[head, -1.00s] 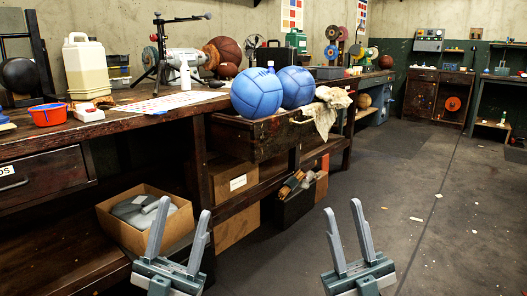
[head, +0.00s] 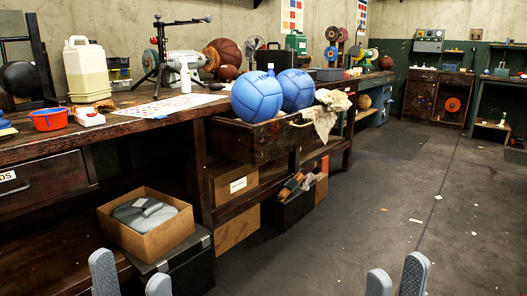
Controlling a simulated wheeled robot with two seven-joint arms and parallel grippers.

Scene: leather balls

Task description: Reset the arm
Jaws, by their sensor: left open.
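My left gripper (head: 131,280) shows only its two grey fingertips at the bottom edge of the head view. The fingertips are apart with nothing between them. My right gripper (head: 396,278) also shows only its fingertips at the bottom edge, right of centre. They are apart, with only floor seen between them. Both gripper bodies are out of the frame. Neither gripper touches the bench or the balls.
Two blue balls (head: 257,97) (head: 296,89) sit in an open drawer (head: 254,141) of the wooden workbench, with a rag (head: 327,113) over its corner. A cardboard box (head: 152,237) stands low, beyond my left gripper. The floor (head: 330,235) at the right is mostly clear.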

